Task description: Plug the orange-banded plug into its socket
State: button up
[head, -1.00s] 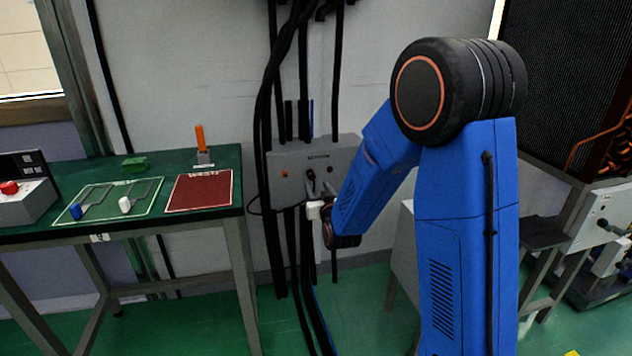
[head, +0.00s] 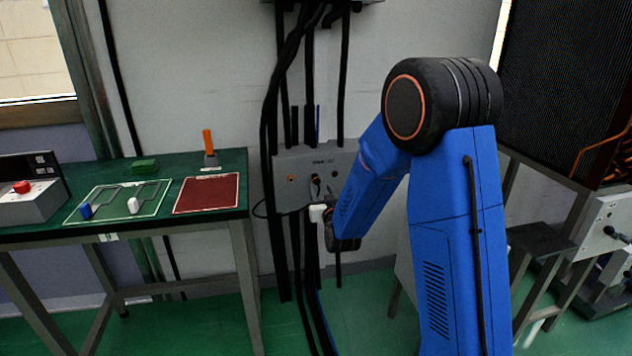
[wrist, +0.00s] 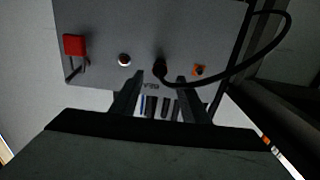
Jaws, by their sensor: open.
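A grey wall box (head: 293,200) carries the sockets. A black plug (wrist: 160,67) with a black cable sits at the box face in the wrist view, and an orange-marked socket (wrist: 199,70) is beside it on the right. In the head view this socket (head: 291,179) is left of the plug (head: 315,180). I cannot make out a clear orange band on the plug, nor whether it is seated in a hole. My gripper (wrist: 159,80) is open, its fingertips on either side of and just short of the plug, with no visible grip. My arm hides the box's right part in the head view.
The wrist view also shows a red lever (wrist: 75,46) and a white round fitting (wrist: 124,60) on the box. The plug's cable loops right. Thick black cables (head: 270,130) run along the wall. A green table (head: 110,180) stands left.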

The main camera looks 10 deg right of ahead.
aim_at(318, 184)
jog(key=shift+w, duration=3.1)
grip_shut()
jog(key=shift+s, duration=0.1)
jog(key=shift+s, duration=2.9)
jog(key=shift+a, duration=0.15)
